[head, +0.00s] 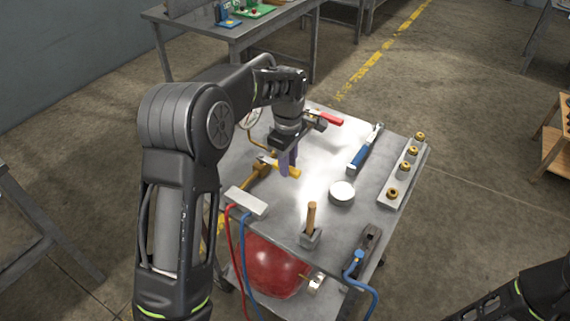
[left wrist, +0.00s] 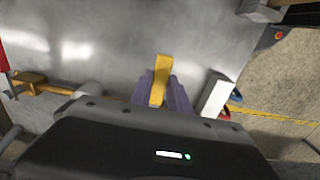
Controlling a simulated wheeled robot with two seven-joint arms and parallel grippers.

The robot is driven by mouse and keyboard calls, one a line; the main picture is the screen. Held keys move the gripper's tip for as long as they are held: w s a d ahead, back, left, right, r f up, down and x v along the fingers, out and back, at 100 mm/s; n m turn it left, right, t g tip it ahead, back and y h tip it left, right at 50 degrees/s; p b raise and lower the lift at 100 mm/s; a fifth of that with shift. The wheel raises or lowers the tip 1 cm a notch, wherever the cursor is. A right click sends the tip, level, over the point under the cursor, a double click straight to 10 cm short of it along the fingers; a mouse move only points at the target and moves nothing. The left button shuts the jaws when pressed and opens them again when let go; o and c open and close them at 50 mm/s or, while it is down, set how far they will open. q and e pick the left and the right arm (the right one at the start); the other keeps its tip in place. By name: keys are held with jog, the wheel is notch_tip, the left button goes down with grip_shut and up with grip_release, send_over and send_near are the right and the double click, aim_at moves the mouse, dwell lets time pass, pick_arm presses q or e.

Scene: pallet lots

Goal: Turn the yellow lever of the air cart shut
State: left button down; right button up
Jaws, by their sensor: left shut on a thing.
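The yellow lever (head: 289,170) sits on the brass pipe fitting on the top of the air cart (head: 317,160). My left gripper (head: 287,160) comes down over it from above, with its purple fingers shut on the lever. In the left wrist view the lever (left wrist: 160,80) stands out between the two purple fingers (left wrist: 162,92). The valve body under the lever is partly hidden by the gripper. My right arm shows at the lower right of the head view, but its gripper is out of the picture.
A red-handled lever (head: 330,118), a blue-handled tool (head: 362,152), a white round tin (head: 341,193), a wooden-handled hammer (head: 311,222) and a rail with brass fittings (head: 403,172) lie on the cart. A red tank (head: 270,268) and red and blue hoses are below.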

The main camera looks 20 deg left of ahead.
pick_arm(q)
jog(key=shift+w+r, duration=0.1)
dwell(0.3)
jog(key=c, duration=1.2)
grip_release()
jog(key=shift+c, duration=0.2)
notch_tip(320, 180, up, 8)
jog(key=shift+f+b, duration=0.15)
jog(key=shift+b, duration=0.15)
